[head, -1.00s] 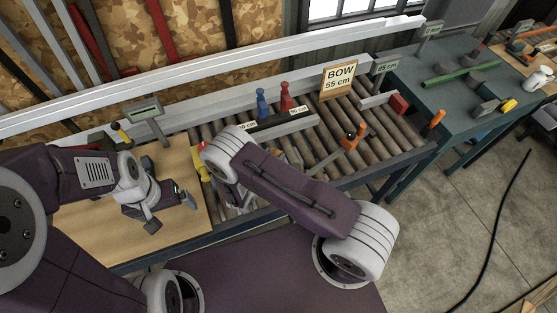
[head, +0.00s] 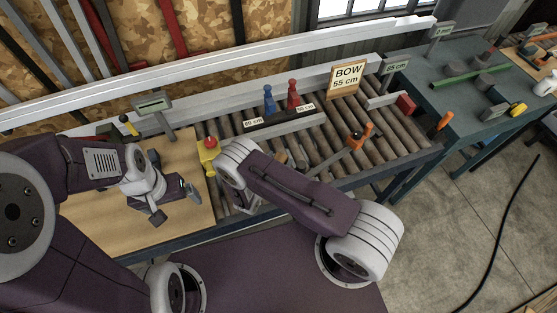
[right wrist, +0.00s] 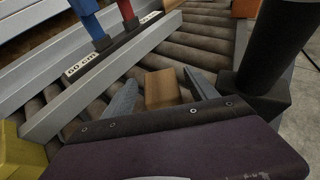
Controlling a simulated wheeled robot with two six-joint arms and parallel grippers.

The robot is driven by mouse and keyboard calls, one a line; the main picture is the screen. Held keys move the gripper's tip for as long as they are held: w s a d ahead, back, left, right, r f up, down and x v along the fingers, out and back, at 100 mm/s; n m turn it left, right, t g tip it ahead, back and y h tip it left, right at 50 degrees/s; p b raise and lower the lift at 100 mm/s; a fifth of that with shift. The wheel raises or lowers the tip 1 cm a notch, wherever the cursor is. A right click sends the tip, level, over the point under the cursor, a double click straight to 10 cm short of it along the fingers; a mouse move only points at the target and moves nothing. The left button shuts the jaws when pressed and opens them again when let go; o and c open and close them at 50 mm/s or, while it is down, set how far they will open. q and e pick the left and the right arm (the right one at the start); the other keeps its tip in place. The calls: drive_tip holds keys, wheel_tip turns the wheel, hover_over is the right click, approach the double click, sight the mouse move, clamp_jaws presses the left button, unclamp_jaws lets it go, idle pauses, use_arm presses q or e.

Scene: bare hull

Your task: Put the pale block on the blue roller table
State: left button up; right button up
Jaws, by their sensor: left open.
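A tan wooden block (right wrist: 163,88), likely the pale block, shows between the fingers of my right gripper (right wrist: 160,78) in the right wrist view. The fingers stand apart with a gap on either side of it. It appears to be on or just above the rollers; I cannot tell which. The blue-framed roller table (head: 395,130) runs across the middle of the head view. There my right arm hides most of its gripper. My left gripper (head: 177,204) is open and empty above the wooden board at the left.
A black strip (head: 284,119) with a blue and a red peg stands on the rollers. A BOW 55 cm sign (head: 346,78), an orange-handled tool (head: 357,138) and a red block (head: 406,104) are farther right. A yellow piece (head: 208,150) stands left. Some rollers are clear.

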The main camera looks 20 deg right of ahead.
drive_tip(key=shift+r, duration=0.3)
drive_tip(key=b+v, duration=0.2)
drive_tip(key=v, duration=1)
drive_tip(key=shift+f, duration=0.15)
